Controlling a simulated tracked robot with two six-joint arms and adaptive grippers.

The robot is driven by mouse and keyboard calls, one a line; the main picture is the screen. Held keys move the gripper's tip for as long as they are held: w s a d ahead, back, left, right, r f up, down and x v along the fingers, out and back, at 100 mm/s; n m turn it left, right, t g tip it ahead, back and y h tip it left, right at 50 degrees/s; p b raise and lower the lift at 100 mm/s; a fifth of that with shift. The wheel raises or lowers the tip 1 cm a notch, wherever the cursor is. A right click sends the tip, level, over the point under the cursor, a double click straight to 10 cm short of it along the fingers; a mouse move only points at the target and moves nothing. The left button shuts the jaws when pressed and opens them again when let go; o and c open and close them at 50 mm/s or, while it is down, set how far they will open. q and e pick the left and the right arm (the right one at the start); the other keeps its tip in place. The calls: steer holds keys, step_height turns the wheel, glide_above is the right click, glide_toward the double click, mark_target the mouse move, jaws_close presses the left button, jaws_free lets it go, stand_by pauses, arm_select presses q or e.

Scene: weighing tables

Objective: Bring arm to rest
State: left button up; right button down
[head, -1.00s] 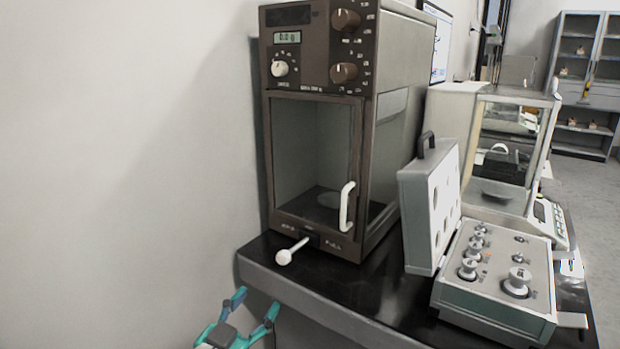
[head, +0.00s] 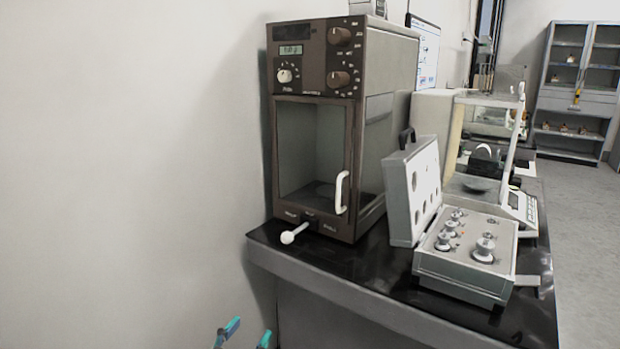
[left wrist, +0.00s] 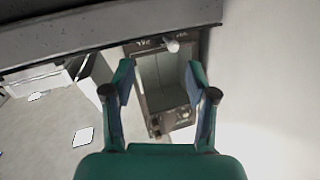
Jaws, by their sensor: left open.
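My left gripper (head: 246,333) shows only by its two teal fingertips at the bottom edge of the head view. They are spread apart with nothing between them. In the left wrist view the same gripper (left wrist: 160,85) is open and empty, with the brown balance (left wrist: 165,80) beyond it, seen upside down. In the head view the gripper is below and in front of the black table (head: 375,290), apart from it. The rest of the left arm is hidden below the frame. My right gripper is in neither view.
The brown balance (head: 310,105) with a white door handle and white-knobbed lever (head: 293,234) stands on the table. An open weight case (head: 465,280) holds several weights. Another balance (head: 520,195) stands behind. A bare wall (head: 130,170) fills the left; shelves (head: 575,90) stand far right.

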arm_select(q)
steer(key=s+a+f+n+g+y, duration=0.15)
steer(key=s+f+g, duration=0.3)
steer(key=f, duration=0.85)
steer(key=s+a+f+n+g, duration=0.1)
steer(key=s+f+n+g, duration=0.3)
steer(key=f, duration=1)
steer(key=s+d+f+n+g, duration=0.1)
steer(key=s+f+g, duration=0.2)
steer(key=s+f, duration=0.35)
steer(key=s+d+f+n+g, duration=0.1)
steer(key=s+f+g, duration=0.25)
steer(key=s, duration=0.65)
step_height(320, 180, up, 24)
steer(key=p, duration=2.3)
steer(key=shift+s, duration=0.15)
steer(key=shift+f, duration=0.1)
